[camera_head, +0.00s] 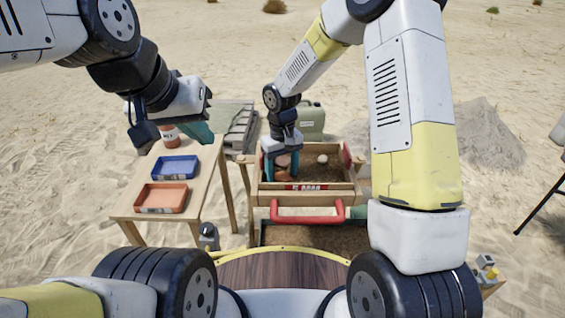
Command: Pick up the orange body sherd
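A sieve box (335,199) with wooden walls and a red front handle holds brown soil, in the middle of the head view. My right gripper (281,172) points down into its left part, with its teal fingers apart. An orange-brown piece (283,173), which looks like the orange body sherd, shows low between and beside these fingers. It is partly hidden, and I cannot tell whether the fingers touch it. My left gripper (198,131) is above the back of the side table, away from the sieve. Its fingers are mostly hidden by its own body.
A pale round piece (322,159) lies in the sieve's back. A green canister (311,120) stands behind it.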

